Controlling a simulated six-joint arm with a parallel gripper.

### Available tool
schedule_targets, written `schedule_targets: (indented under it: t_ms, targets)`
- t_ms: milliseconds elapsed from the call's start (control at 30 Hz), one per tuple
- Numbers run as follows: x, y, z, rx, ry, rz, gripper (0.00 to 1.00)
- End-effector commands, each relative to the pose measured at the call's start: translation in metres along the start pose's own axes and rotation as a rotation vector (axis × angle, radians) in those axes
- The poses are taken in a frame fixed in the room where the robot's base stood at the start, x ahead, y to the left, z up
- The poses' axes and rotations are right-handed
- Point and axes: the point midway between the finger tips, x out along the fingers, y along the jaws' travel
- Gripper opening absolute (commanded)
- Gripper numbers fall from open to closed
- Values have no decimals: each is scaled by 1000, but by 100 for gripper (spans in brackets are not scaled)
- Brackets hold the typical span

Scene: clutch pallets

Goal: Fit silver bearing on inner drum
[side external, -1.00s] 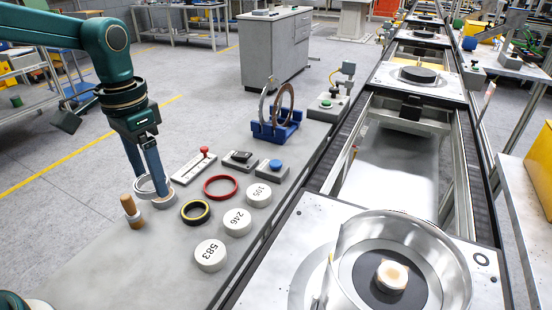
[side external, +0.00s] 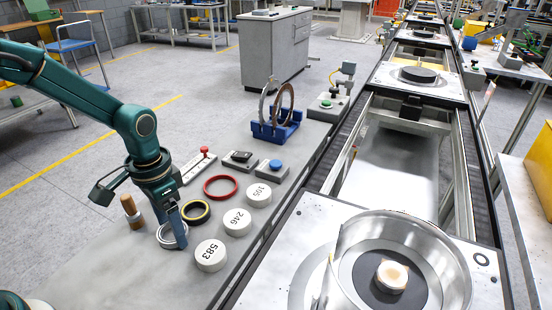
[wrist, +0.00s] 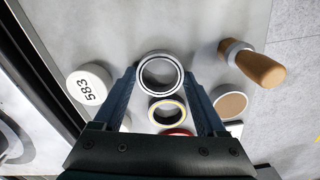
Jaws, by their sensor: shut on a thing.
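The silver bearing, a shiny ring (side external: 172,236), is at the left part of the grey bench in the side view. My gripper (side external: 180,238) is shut on it, pointing down. In the wrist view the bearing (wrist: 160,73) lies flat between my two fingertips (wrist: 160,76), its open centre showing the bench. I cannot tell whether it touches the bench. A large shiny open drum (side external: 448,262) sits on the pallet at lower right, well apart from my gripper. Inside it are a dark disc (side external: 365,275) and a pale central hub (side external: 392,277). Which part is the inner drum is unclear.
White pucks marked 583 (side external: 211,255), 246 (side external: 237,222) and 195 (side external: 259,195) lie right of my gripper. A black-yellow ring (side external: 196,212), red ring (side external: 221,187) and wooden-handled tool (side external: 132,211) are near. A blue rack (side external: 275,127) holds upright rings.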

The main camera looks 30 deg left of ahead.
Motion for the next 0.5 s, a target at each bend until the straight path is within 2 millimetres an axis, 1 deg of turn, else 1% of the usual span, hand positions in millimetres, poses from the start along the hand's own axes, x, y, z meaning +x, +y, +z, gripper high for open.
schedule_targets:
  t_ms: [200,233,267,300,500]
  targets:
    - [3,0,0,0,-1,0,12]
    - [3,0,0,0,-1,0,82]
    - [3,0,0,0,0,0,93]
    - [2,0,0,0,0,0,100]
    - [2,0,0,0,0,0,100]
